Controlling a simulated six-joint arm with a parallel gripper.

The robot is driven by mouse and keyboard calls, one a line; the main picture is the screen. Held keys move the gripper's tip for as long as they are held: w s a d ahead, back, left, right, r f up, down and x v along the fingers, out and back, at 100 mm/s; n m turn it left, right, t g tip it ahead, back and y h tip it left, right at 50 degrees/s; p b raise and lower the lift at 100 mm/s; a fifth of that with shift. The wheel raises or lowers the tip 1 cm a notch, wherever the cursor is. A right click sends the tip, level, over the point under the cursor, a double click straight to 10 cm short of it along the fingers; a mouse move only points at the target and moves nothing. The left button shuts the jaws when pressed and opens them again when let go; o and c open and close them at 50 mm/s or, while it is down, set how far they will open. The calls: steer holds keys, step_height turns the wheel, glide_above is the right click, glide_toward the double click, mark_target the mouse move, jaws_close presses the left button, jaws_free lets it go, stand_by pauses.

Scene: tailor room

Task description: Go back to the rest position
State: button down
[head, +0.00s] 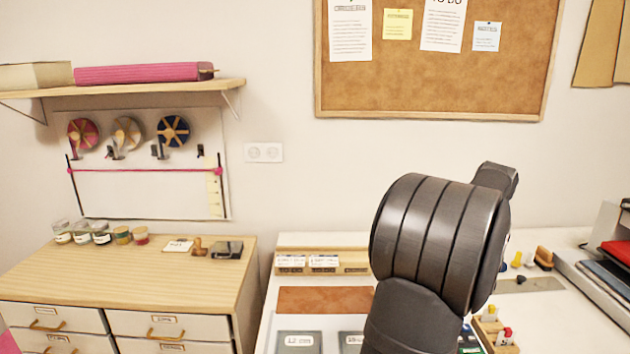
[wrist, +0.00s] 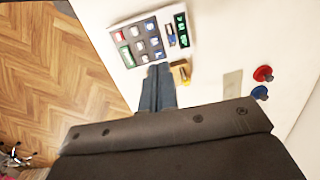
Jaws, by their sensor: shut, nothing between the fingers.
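My gripper (wrist: 158,72) shows in the wrist view as dark fingers close together, shut and empty. The gripper does not show there.
Wooden drawers (head: 130,268) stand at left. A brown mat (head: 320,299) lies beside my arm. A rack of fabrics (head: 606,262) stands at right.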

steer(key=shift+g+h, duration=0.4)
steer(key=shift+g, duration=0.1)
steer(key=f, duration=0.8)
steer(key=shift+s+d+f, duration=0.1)
steer(key=shift+d+f, duration=0.15)
steer(key=shift+f, duration=0.15)
step_height(320, 180, up, 10)
steer(key=shift+r, duration=0.2)
steer(key=c, duration=2)
jaws_free()
steer(key=o, duration=1.4)
steer(key=s, duration=0.2)
steer(key=s+d, duration=0.1)
steer(key=s, duration=0.4)
steer(key=shift+d+f, duration=0.1)
steer(key=shift+d, duration=0.2)
steer(key=o, duration=0.6)
step_height(320, 180, down, 8)
steer(key=shift+f, duration=0.95)
steer(key=shift+r, duration=0.1)
